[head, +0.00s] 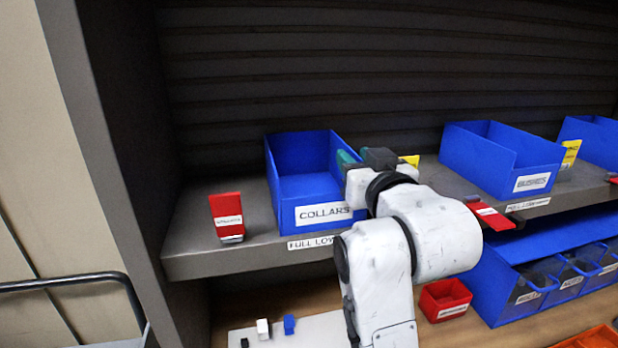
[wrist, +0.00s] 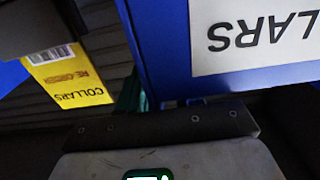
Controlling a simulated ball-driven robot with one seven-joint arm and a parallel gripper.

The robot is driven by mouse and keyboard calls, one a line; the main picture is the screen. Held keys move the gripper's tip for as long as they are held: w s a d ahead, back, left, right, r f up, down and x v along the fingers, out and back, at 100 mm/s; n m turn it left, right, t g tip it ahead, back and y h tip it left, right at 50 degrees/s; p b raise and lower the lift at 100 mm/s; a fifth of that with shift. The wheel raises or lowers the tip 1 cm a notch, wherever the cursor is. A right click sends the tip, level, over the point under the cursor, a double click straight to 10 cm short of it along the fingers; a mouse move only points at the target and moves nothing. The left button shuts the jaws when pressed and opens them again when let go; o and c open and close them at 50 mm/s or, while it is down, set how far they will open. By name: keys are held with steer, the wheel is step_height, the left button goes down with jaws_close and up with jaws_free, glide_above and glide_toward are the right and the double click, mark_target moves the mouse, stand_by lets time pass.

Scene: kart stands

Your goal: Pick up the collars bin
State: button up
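The collars bin (head: 282,205) is an open blue bin with a white COLLARS label, standing on the grey shelf at the left. It looks empty where I see inside. My gripper (head: 362,158) is at its right wall, pointing toward the back of the shelf. One green-tipped finger shows over the bin's inside and a dark part of the gripper shows outside the wall. The fingers look apart, with no firm grip visible. In the wrist view the bin's label (wrist: 255,35) appears upside down, close by, and the fingertips are mostly hidden behind the bin.
A red card stand (head: 226,216) is left of the bin. A yellow COLLARS card (wrist: 70,80) is close to my gripper's other side. A blue bushes bin (head: 488,160) and a red card (head: 490,215) lie to the right. Small bins (head: 545,280) sit on the level below.

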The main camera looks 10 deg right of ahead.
jaws_close()
stand_by(1.4)
